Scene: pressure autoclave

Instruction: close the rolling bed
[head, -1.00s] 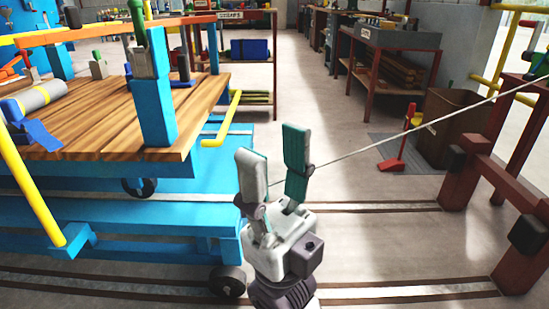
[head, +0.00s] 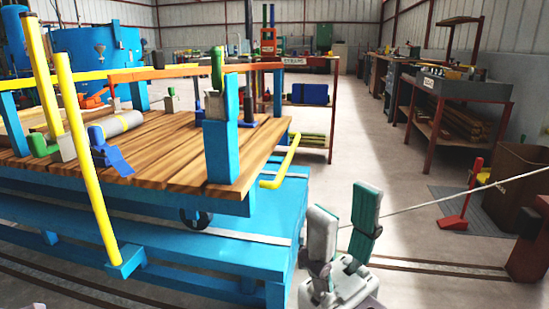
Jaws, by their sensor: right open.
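The rolling bed (head: 165,160) has a wooden plank deck on a blue frame with wheels, and stands at the left. A blue corner post (head: 221,150) with a green-handled piece on top rises at its near right corner. A yellow bar (head: 282,165) sticks out at its right side. An orange rail (head: 190,71) spans above the deck. My right gripper (head: 341,222) is at the bottom, right of the bed's blue base, with its two fingers apart, pointing up and empty. It looks apart from the bed. My left gripper is out of view.
Floor rails (head: 440,266) cross the floor. A brown bin (head: 515,185) and red broom (head: 465,205) stand at right. The middle aisle is clear.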

